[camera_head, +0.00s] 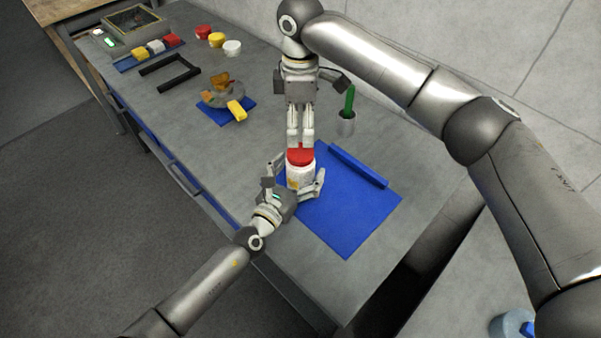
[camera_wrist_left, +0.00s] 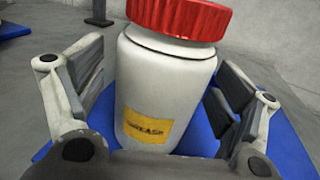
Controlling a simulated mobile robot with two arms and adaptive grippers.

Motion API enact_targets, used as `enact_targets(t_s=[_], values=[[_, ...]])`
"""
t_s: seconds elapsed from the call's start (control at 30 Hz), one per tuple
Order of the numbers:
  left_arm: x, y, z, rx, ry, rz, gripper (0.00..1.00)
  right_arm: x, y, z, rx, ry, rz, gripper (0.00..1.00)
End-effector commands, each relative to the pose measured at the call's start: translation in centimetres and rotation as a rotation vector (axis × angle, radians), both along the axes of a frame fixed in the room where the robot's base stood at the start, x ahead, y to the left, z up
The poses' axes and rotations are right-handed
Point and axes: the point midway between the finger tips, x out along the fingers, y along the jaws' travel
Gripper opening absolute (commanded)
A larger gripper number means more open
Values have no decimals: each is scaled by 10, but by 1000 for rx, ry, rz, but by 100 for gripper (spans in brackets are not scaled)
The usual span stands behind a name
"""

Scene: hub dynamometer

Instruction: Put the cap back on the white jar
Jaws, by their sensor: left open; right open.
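The white jar (camera_head: 300,175) stands upright on the blue mat (camera_head: 345,222), with a yellow label facing my left wrist camera. The jar also fills the middle of the left wrist view (camera_wrist_left: 165,90). A red cap (camera_head: 300,157) sits on top of the jar; it also shows in the left wrist view (camera_wrist_left: 180,16). Whether it is screwed down I cannot tell. My left gripper (camera_head: 296,188) is open, with its fingers on both sides of the jar and gaps visible. My right gripper (camera_head: 300,140) points down directly above the red cap, its fingertips close to it.
A blue bar (camera_head: 358,165) lies along the mat's back edge. A cup with a green item (camera_head: 347,122) stands behind. Left are a bowl (camera_head: 222,95), a black frame (camera_head: 170,72), and red, yellow and white caps (camera_head: 217,40). The mat's right part is clear.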

Motion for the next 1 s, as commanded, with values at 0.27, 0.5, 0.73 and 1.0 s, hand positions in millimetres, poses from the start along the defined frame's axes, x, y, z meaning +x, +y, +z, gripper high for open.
enact_targets(t_s=[0.27,0.5,0.73,1.0], values=[[3,-2,0,0,0,-1,88,0,0,0,0,0,0,72],[3,-2,0,0,0,-1,66,0,0,0,0,0,0,72],[2,-1,0,0,0,0,37,0,0,0,0,0,0,72],[2,-1,0,0,0,0,2,0,0,0,0,0,17,72]])
